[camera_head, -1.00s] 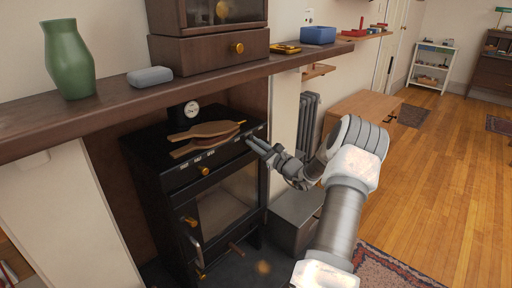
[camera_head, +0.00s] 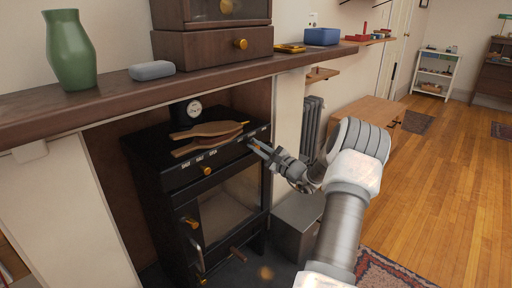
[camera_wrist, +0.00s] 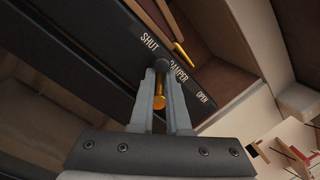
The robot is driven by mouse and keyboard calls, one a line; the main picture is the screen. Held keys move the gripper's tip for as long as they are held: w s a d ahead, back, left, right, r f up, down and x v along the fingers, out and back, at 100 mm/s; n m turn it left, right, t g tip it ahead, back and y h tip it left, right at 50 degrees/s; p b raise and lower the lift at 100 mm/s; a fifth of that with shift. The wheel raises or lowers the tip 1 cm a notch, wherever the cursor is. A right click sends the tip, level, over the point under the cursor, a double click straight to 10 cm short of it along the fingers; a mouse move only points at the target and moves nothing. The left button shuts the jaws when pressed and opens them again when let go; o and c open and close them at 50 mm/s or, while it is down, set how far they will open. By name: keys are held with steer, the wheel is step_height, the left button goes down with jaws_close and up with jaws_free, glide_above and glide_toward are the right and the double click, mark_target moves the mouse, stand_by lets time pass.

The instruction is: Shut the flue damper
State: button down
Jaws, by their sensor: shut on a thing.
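The black stove (camera_head: 165,200) stands in the fireplace, with white labels along its top front edge. In the wrist view the damper strip (camera_wrist: 136,30) reads SHUT, DAMPER and OPEN. The damper knob (camera_wrist: 159,101), brass with a dark part toward the stove, sticks out beside the start of the word DAMPER, between SHUT and OPEN. Its exact setting is unclear. My gripper (camera_head: 254,147) is at the right end of the stove's front edge. In the wrist view my gripper (camera_wrist: 160,88) has its fingers closed on either side of the knob. The knob is hidden in the head view.
Bellows (camera_head: 208,134) and a round gauge (camera_head: 194,109) are on the stove top. The wooden mantel (camera_head: 110,97) overhangs above, holding a green vase (camera_head: 70,50) and a grey case (camera_head: 152,70). A grey metal box (camera_head: 297,225) stands right of the stove. Open floor lies farther right.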

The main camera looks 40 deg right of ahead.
steer(key=shift+f, duration=0.1)
steer(key=c, duration=0.9)
jaws_free()
steer(key=shift+s, duration=0.15)
steer(key=s+p, duration=0.1)
steer(key=s, duration=0.4)
steer(key=s+f+p, duration=0.1)
steer(key=s, duration=0.5)
steer(key=s+d+f+p, duration=0.1)
steer(key=s, duration=0.5)
steer(key=shift+f+p, duration=0.15)
steer(key=shift+p, duration=0.25)
